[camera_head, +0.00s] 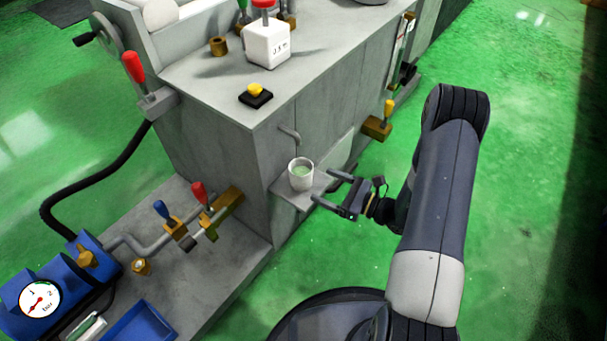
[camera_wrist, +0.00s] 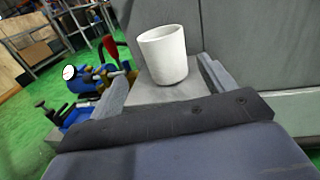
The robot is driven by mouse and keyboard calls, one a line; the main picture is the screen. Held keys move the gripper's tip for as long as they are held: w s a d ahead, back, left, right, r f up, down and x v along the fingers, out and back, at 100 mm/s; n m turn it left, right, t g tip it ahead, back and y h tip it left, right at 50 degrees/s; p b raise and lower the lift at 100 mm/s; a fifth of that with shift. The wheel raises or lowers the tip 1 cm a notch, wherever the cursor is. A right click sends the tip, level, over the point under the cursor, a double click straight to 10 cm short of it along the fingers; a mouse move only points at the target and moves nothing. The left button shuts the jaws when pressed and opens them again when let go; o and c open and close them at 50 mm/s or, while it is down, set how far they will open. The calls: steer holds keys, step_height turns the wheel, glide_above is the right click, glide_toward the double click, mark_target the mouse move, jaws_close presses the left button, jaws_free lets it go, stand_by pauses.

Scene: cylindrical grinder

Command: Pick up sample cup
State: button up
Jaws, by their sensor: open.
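My gripper (camera_head: 325,188) is open and empty, just right of the cup in the head view. The fingers (camera_wrist: 165,85) also show in the wrist view. I cannot tell whether a fingertip touches the cup.
The grey machine body (camera_head: 226,150) rises behind the ledge. A brass fitting with a yellow handle (camera_head: 378,126) sticks out to the right. Red and blue valve levers (camera_head: 180,222) and a pressure gauge (camera_head: 40,299) are at lower left. The green floor (camera_head: 540,150) is clear at right.

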mark_target(292, 168)
steer(key=x, duration=0.4)
steer(key=shift+w+a+f+b, duration=0.1)
steer(key=shift+w+f+b, duration=0.2)
steer(key=shift+w+b, duration=0.1)
steer(key=shift+r+b+x, duration=0.15)
steer(key=shift+b+x, duration=0.25)
steer(key=shift+x, duration=1.15)
steer(key=shift+r+b+x, duration=0.2)
steer(key=shift+b+x, duration=0.2)
steer(key=shift+x, duration=1.15)
steer(key=c, duration=1.1)
steer(key=shift+c, duration=0.2)
steer(key=shift+r, duration=0.15)
